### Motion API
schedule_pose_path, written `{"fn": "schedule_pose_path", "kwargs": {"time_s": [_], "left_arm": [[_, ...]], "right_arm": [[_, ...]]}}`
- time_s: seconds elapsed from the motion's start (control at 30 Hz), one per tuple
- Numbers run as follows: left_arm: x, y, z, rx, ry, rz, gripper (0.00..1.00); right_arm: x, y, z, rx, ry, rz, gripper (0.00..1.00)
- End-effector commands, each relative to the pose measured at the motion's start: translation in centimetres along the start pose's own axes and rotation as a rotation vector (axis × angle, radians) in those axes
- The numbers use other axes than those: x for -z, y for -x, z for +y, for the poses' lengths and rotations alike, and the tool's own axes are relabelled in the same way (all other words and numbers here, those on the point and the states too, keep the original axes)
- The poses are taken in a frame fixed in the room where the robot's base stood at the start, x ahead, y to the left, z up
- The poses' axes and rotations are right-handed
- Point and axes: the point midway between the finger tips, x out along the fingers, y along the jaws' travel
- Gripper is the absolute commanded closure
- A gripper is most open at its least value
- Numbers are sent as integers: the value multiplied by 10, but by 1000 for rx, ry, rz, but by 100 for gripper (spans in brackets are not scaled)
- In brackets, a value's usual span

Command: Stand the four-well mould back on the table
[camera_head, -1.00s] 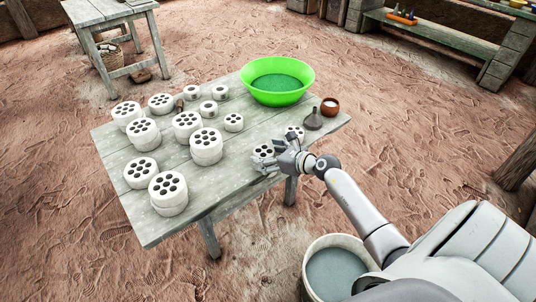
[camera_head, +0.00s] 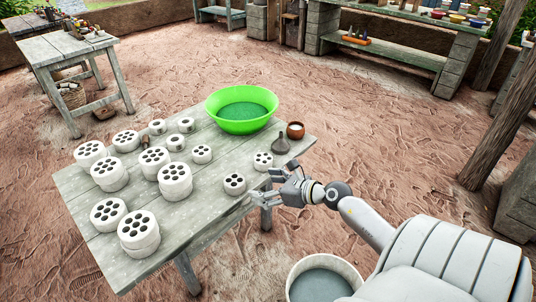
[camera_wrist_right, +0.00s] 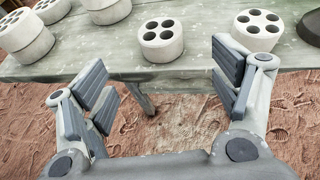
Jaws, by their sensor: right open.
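A small round white mould with four dark wells (camera_wrist_right: 162,40) stands upright on the table near its front edge; in the head view it is the mould (camera_head: 234,183) just left of my right gripper (camera_head: 272,182). A similar small mould (camera_wrist_right: 257,29) stands to its right, and also shows in the head view (camera_head: 263,160). My right gripper is open and empty, just off the table's front edge. In the wrist view its fingers (camera_wrist_right: 160,82) are spread wide, with the near mould beyond them and apart from them. My left gripper is not in view.
Several larger white moulds (camera_head: 175,181), some stacked, cover the left of the grey wooden table (camera_head: 206,217). A green basin (camera_head: 242,122), a dark small-necked pot (camera_head: 280,146) and a brown bowl (camera_head: 295,130) stand at the back right. A bucket (camera_head: 322,262) is on the floor.

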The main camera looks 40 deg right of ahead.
Motion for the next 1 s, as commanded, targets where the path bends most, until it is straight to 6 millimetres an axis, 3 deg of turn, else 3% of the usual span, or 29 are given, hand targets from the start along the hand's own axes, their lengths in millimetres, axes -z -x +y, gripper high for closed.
{"fn": "schedule_pose_path", "kwargs": {"time_s": [0.33,0.47,0.57,0.7,0.8,0.87,0.93,0.97,1.0], "left_arm": [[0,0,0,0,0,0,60],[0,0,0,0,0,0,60],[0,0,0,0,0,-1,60],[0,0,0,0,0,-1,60],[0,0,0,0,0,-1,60],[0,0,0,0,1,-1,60],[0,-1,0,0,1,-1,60],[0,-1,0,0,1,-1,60],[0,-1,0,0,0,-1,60]], "right_arm": [[-1,8,1,-2,-5,-3,17],[-7,2,17,-30,-116,-54,17],[-21,-5,46,-86,-349,-150,17],[-44,-15,85,-181,-812,-293,17],[-45,-22,100,-224,-1142,-348,17],[-34,-29,105,-229,-1339,-361,17],[-5,-42,108,-200,-1577,-350,17],[17,-48,108,-169,-1683,-336,17],[52,-56,108,-111,-1814,-311,17]]}}
